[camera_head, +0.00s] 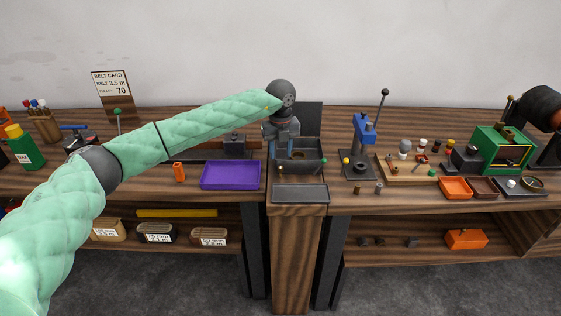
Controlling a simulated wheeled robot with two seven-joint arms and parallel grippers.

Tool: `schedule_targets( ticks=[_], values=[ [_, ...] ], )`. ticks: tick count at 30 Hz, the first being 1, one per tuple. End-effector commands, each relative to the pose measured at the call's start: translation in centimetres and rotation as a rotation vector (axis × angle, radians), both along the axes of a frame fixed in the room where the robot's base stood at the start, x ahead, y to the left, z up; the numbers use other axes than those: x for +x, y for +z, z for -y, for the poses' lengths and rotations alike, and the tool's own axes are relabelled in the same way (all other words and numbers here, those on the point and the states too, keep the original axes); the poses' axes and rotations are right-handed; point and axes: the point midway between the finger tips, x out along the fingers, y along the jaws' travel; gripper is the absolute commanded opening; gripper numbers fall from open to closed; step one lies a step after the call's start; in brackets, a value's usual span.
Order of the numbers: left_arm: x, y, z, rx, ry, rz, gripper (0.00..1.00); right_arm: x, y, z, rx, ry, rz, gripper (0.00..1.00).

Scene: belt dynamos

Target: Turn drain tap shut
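A dark grey basin (311,163) stands on the bench at the centre. My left gripper (281,154) points down over the left part of this basin, below its dark wrist. Its two blue-grey fingers look apart, with no object clearly between them. A small brassy part (280,171) shows at the basin's front left, just below the fingers. My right gripper is not in view.
A purple tray (230,175) and an orange cylinder (179,171) lie left of the basin. A blue lever press (364,135) stands close on its right. A flat dark tray (300,194) lies in front. A green box machine (501,149) stands far right.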

Motion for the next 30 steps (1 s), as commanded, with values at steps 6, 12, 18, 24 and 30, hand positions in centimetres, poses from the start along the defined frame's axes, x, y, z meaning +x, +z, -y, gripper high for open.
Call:
schedule_targets(
  ticks=[6, 12, 18, 24, 30],
  values=[
    [0.1, 1.7, 0.0, 0.0, 0.001, 0.001, 0.39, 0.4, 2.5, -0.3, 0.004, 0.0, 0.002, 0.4],
    [0.0, 2.3, 0.0, 0.001, 0.001, 0.0, 0.39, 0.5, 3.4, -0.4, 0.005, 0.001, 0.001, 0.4],
    [0.0, 2.4, 0.0, 0.001, 0.001, -0.001, 0.39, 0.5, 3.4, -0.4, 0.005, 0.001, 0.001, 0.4],
    [-0.9, 1.4, 1.4, -0.053, -0.026, -0.015, 0.39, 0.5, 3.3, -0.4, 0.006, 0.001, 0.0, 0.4],
    [-5.4, -1.4, 8.2, -0.345, -0.132, -0.07, 0.39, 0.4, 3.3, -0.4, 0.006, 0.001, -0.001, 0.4]
  ],
)
